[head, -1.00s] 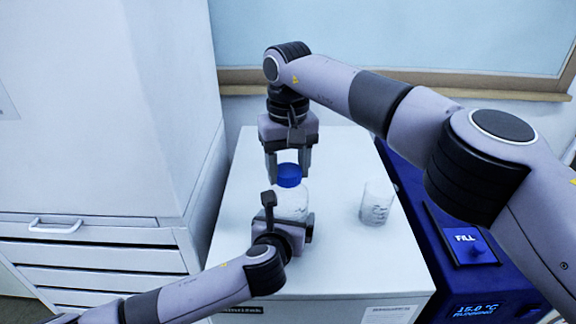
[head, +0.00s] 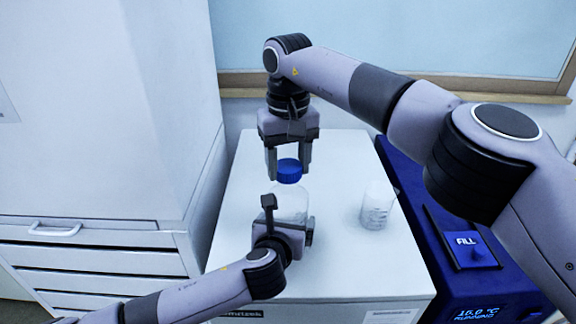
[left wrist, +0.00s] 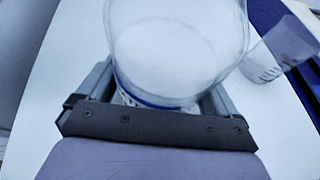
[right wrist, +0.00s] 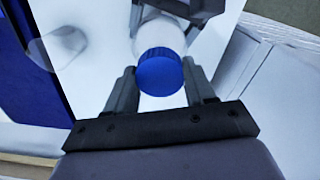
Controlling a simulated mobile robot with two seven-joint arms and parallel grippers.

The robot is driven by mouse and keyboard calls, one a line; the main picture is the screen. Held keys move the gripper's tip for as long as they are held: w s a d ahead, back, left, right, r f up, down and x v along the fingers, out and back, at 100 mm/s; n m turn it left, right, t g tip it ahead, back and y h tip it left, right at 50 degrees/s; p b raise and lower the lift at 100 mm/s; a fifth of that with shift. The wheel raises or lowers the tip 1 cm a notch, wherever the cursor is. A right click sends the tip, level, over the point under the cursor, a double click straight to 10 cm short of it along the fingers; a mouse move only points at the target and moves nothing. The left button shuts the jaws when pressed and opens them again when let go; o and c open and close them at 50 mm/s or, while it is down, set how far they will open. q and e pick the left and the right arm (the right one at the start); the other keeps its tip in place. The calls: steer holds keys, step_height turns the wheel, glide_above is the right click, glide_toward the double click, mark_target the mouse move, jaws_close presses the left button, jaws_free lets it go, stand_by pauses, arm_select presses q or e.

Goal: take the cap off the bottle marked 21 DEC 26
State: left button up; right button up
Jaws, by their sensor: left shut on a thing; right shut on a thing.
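The bottle (head: 291,203) is clear with white contents. It stands upright on the white cabinet top, and its date marking cannot be read. My left gripper (head: 283,222) is shut on the bottle's body, which fills the middle of the left wrist view (left wrist: 178,50). The blue cap (head: 289,171) is above the bottle's body, between the fingers of my right gripper (head: 288,176), which points down from above. In the right wrist view the cap (right wrist: 160,73) sits between both fingertips, in line with the bottle. I cannot tell whether a gap separates cap and neck.
A clear beaker (head: 377,206) stands on the cabinet top (head: 345,265), right of the bottle. A blue bath unit (head: 470,275) with a FILL lid is at the right. A white drawer unit (head: 90,255) is at the left. The cabinet top behind the beaker is clear.

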mark_target(288, 165)
steer(key=shift+r, duration=0.25)
steer(key=shift+r, duration=2)
arm_select(q)
steer(key=o, duration=1.7)
steer(key=shift+s, duration=0.1)
